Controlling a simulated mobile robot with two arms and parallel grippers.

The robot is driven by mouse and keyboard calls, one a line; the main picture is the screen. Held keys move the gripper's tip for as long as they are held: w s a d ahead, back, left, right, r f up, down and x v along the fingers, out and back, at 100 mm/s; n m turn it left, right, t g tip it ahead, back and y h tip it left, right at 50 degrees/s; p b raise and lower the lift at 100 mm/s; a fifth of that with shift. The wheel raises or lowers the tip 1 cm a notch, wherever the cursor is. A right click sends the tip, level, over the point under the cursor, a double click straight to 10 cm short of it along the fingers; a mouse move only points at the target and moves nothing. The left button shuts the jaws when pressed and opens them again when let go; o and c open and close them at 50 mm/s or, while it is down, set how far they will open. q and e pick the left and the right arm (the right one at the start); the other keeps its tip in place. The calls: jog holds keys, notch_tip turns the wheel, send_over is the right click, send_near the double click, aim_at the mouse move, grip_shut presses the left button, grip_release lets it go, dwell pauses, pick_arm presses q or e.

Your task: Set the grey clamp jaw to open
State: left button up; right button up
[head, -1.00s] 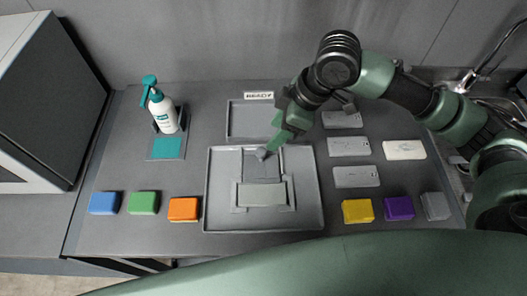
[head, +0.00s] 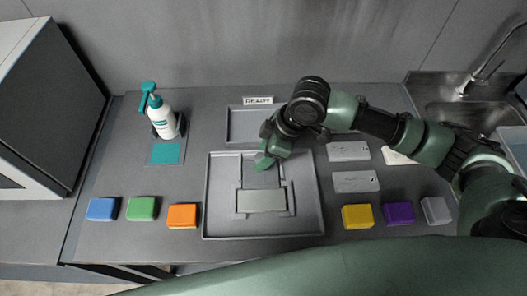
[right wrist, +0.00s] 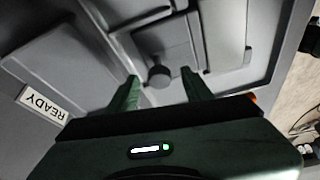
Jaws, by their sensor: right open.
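The grey clamp jaw (head: 262,179) is a flat plate inside the shallow grey tray (head: 311,205), behind a pale grey-green block (head: 262,200). Its round dark knob (right wrist: 160,76) shows in the right wrist view. My right gripper (head: 264,161) is over the far end of the jaw and hides the knob in the head view. In the right wrist view my right gripper (right wrist: 161,88) is open, with one green finger on each side of the knob. I cannot tell whether either finger touches it. My left gripper is not in view.
An empty tray by the READY sign (head: 258,101) lies behind. A spray bottle (head: 161,115) stands at the left. Blue, green and orange blocks (head: 182,216) lie front left; yellow, purple and grey blocks (head: 399,213) front right. Grey cards (head: 356,181) lie right of the tray.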

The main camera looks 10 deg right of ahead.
jog(key=shift+c, duration=0.2)
grip_shut()
dwell(1.1)
